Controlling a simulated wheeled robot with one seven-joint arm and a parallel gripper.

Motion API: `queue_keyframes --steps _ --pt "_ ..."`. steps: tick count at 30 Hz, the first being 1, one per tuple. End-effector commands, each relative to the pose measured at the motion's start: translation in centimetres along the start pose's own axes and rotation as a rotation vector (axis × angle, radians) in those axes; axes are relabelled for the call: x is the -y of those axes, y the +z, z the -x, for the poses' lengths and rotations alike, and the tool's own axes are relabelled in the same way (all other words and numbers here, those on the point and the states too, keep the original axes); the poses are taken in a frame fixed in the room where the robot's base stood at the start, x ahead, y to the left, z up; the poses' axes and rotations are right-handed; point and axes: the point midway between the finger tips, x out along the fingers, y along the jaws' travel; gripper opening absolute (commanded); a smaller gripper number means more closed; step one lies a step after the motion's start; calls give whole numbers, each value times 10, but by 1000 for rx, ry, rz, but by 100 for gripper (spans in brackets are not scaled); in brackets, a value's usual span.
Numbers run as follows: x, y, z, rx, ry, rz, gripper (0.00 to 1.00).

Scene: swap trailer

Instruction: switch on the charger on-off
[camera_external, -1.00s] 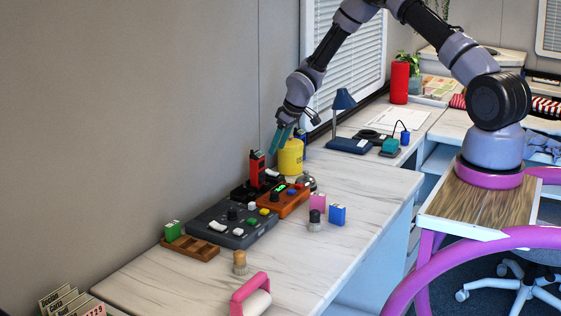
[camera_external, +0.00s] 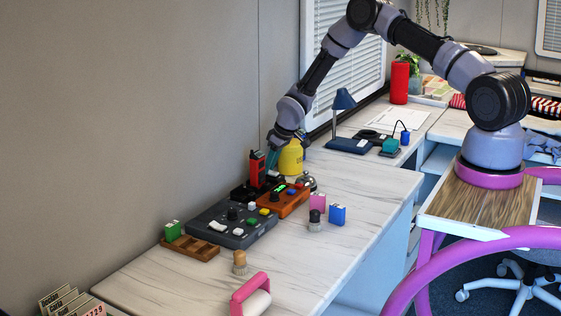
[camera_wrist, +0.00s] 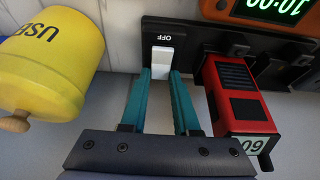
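The charger (camera_wrist: 200,36) is a black unit with a white on-off switch (camera_wrist: 161,62) beside the label "OFF" in the wrist view. In the external view the charger (camera_external: 240,192) is at the back of the bench, by the wall. My gripper (camera_wrist: 160,74) points at the switch, its teal fingers apart. The tips appear on either side of the switch's near end; I cannot tell if they touch it. In the external view my gripper (camera_external: 271,163) is low behind the red radio, and the switch is hidden.
A red radio (camera_wrist: 240,92) stands in the charger, close to the right finger. An orange box (camera_external: 283,203) with a green display and a grey control panel (camera_external: 204,222) sit in front of the charger.

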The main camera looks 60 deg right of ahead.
Motion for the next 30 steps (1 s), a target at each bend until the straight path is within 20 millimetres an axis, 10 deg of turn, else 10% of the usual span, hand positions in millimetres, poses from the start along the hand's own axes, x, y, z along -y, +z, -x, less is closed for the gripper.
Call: queue_keyframes --steps 30 --pt "-1 -8 -6 295 1 0 0"
